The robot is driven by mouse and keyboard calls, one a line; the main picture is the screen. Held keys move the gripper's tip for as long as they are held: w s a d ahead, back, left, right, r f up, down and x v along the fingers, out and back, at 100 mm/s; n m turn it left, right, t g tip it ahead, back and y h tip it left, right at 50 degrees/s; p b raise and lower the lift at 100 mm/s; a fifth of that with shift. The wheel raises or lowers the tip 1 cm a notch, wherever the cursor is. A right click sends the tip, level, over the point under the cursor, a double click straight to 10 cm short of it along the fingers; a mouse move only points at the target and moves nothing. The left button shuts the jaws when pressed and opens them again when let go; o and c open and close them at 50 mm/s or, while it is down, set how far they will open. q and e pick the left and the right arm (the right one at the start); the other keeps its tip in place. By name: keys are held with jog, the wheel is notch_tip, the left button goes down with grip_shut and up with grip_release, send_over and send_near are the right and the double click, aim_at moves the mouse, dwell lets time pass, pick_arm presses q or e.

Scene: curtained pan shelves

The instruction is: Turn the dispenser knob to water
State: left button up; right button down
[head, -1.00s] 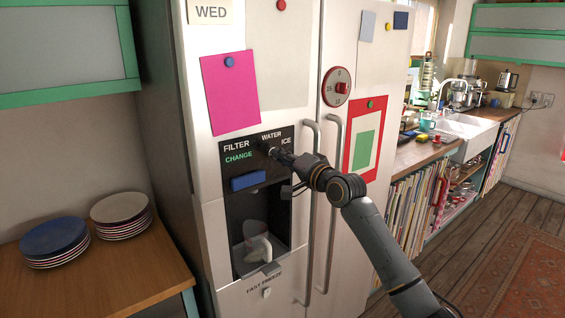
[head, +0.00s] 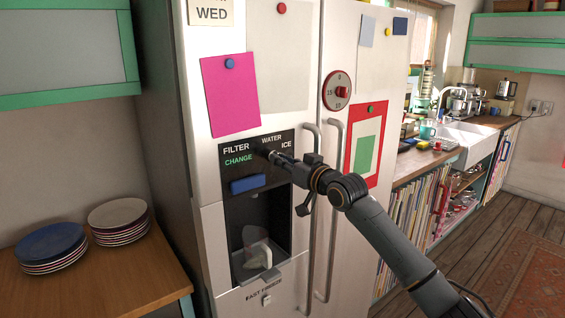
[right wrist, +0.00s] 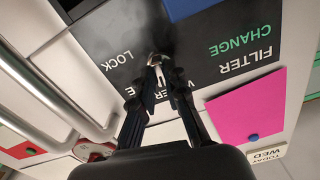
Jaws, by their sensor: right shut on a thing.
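The dispenser panel (head: 233,163) is black, on the left door of the white fridge. It has the words FILTER, WATER and ICE, with CHANGE in green. The dispenser knob (right wrist: 155,60) is small and metallic, mostly covered by my fingertips. My right gripper (head: 277,157) reaches it from the right in the head view. In the right wrist view, which is turned over, both fingers (right wrist: 160,80) are closed on the knob, with LOCK and FILTER printed on either side. Which word the knob points to cannot be told. My left gripper is not in view.
Two vertical door handles (head: 331,200) stand close to my right arm. A blue bar (head: 248,183) and a recess with a pale paddle (head: 258,255) lie below the knob. Stacked plates (head: 52,245) are on the wooden counter at left. The floor at right is open.

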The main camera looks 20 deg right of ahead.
jog(key=shift+n, duration=0.7)
jog(key=shift+f, duration=0.1)
jog(key=c, duration=1.4)
grip_release()
jog(key=shift+o, duration=0.2)
jog(key=v, duration=1.2)
